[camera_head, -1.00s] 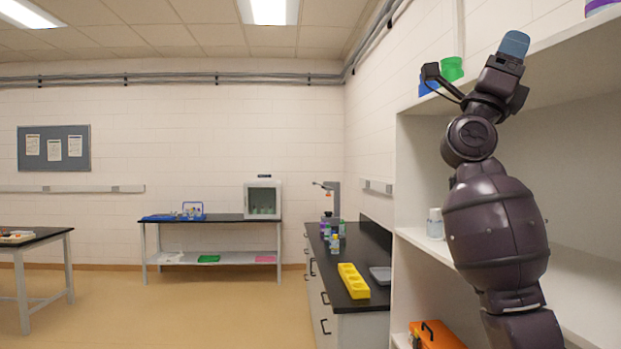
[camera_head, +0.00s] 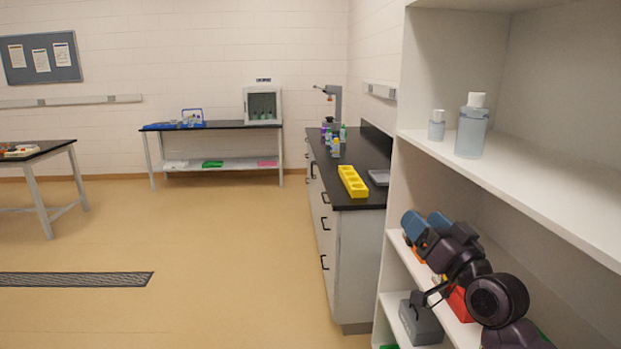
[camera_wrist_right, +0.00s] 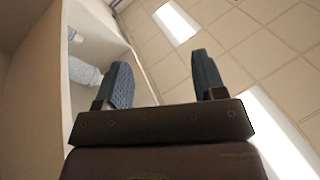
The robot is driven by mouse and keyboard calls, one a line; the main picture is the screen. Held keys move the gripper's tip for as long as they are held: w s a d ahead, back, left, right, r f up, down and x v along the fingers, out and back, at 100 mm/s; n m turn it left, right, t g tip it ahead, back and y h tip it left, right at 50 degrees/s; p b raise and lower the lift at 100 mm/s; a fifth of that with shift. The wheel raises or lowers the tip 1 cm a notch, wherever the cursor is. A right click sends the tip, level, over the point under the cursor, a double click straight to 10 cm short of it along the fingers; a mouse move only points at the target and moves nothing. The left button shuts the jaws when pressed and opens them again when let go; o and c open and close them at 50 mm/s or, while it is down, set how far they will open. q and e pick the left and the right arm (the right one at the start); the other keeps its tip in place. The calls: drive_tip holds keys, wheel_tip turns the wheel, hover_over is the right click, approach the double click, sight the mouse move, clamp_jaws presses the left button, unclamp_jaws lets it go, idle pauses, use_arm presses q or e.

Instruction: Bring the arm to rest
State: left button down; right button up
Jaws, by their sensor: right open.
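My right gripper (camera_head: 427,224) is low at the right in the head view, in front of the white shelf unit (camera_head: 397,165). Its two blue-grey fingers stand apart with nothing between them. In the right wrist view the open gripper (camera_wrist_right: 160,85) points up towards the ceiling, with the shelf at its left. My right forearm folds down at the lower right and hides part of the lower shelf. My left gripper is in no frame.
Two bottles, a small one (camera_head: 437,125) and a larger one (camera_head: 472,126), stand on the shelf above my gripper. A grey box (camera_head: 420,322) sits below it, and a red item (camera_head: 459,303) is partly hidden behind my arm. A black-topped counter (camera_head: 352,152) lies beyond. The floor (camera_head: 220,260) at left is open.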

drive_tip(key=s+d+f+g+h, duration=0.1)
drive_tip(key=s+f+g+h, duration=0.35)
drive_tip(key=f, duration=0.95)
drive_tip(key=s+d+f+g+h, duration=0.2)
drive_tip(key=s+f+g, duration=0.3)
drive_tip(key=s, duration=0.5)
drive_tip(key=s+d+f+m+g+h, duration=0.1)
drive_tip(key=s+d+f+g, duration=0.15)
drive_tip(key=s+f, duration=0.6)
drive_tip(key=s+d+f+g+h, duration=0.2)
drive_tip(key=s+f+g, duration=0.15)
drive_tip(key=s, duration=0.95)
drive_tip(key=w+f+t+y, duration=0.1)
drive_tip(key=w+f+t, duration=0.6)
drive_tip(key=f, duration=0.3)
drive_tip(key=shift+w+a+f+n, duration=0.15)
drive_tip(key=shift+w+f+n, duration=0.15)
drive_tip(key=shift+w+n, duration=0.15)
drive_tip(key=shift+t, duration=0.25)
